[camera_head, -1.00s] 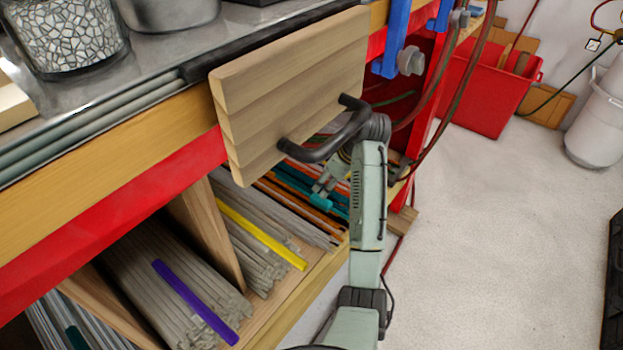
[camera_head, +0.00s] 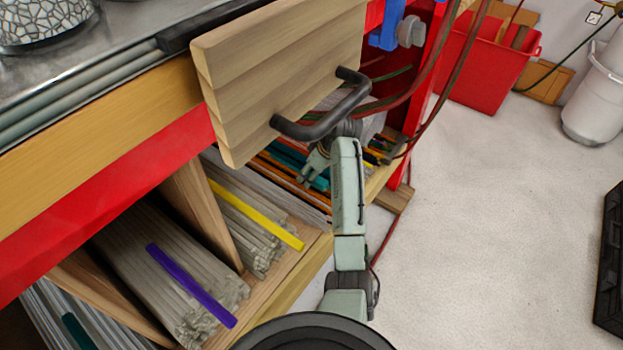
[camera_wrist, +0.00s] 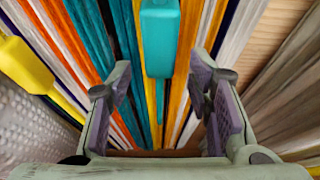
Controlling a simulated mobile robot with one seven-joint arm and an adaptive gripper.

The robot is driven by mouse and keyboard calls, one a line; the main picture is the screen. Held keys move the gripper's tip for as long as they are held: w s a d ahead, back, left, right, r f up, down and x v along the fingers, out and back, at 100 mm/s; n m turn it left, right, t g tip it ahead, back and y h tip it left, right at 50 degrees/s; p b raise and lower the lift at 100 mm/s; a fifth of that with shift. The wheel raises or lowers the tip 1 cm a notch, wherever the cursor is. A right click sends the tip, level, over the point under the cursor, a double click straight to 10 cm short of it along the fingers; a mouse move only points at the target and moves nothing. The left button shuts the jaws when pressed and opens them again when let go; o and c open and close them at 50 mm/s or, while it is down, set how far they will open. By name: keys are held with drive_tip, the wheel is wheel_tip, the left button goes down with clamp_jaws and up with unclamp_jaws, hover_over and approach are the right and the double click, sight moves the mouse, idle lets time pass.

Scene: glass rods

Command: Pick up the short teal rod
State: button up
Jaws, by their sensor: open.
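The short teal rod (camera_wrist: 160,38) lies on top of long coloured rods in a shelf compartment, its near end facing the wrist camera. In the wrist view my gripper (camera_wrist: 160,85) is open, one finger on each side of the line of that rod. Nothing is between the pads, and I cannot tell the exact height gap to the rod. In the head view my gripper (camera_head: 311,168) is small and reaches into the compartment under the wooden drawer front. The rod is hard to make out there beside the fingers.
The wooden front (camera_head: 285,75) with its black handle (camera_head: 325,125) overhangs the compartment, close to my arm. Wooden dividers (camera_head: 200,210) separate the bays. A yellow rod (camera_head: 255,215) and a purple rod (camera_head: 190,285) lie on grey rods to the left.

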drive_tip(key=shift+w+f, duration=0.1)
drive_tip(key=shift+f, duration=0.15)
drive_tip(key=shift+c, duration=0.4)
clamp_jaws()
